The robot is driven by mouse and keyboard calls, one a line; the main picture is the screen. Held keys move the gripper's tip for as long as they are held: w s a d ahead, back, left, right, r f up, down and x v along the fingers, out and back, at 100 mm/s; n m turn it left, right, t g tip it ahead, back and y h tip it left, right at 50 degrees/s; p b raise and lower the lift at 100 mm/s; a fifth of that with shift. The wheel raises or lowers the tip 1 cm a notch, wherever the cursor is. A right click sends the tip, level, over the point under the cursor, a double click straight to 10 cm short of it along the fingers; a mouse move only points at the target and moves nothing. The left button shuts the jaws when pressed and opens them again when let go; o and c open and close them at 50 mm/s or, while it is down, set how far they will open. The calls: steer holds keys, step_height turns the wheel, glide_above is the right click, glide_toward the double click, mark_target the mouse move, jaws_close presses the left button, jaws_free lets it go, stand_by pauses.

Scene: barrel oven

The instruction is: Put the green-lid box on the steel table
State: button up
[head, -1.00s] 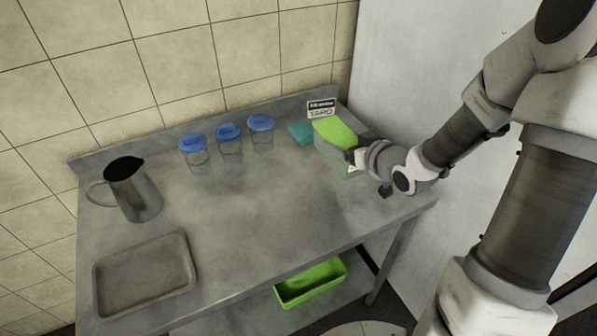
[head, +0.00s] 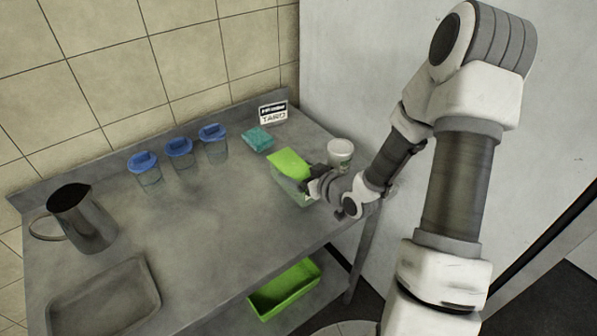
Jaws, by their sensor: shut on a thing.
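The green-lid box (head: 288,164) has a flat bright green lid and clear sides. It is at the right part of the steel table (head: 215,215) in the head view. My gripper (head: 312,185) is shut on the box at its right side, and the arm reaches in from the right. The fingertips are partly hidden by the wrist. I cannot tell whether the box's bottom touches the table top or is a little above it.
Three blue-lidded jars (head: 180,153), a teal item (head: 257,139) and a small sign (head: 273,111) stand toward the back. A white tub (head: 340,153) is just behind my wrist. A metal jug (head: 84,217) and grey tray (head: 105,300) are left. A green bin (head: 285,288) sits below. The table's middle is clear.

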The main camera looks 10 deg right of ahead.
steer(key=shift+f, duration=0.2)
steer(key=o, duration=1.3)
steer(key=shift+r, duration=0.1)
steer(key=shift+r, duration=0.2)
steer(key=p+v, duration=0.9)
steer(key=v, duration=0.3)
steer(key=shift+p, duration=0.3)
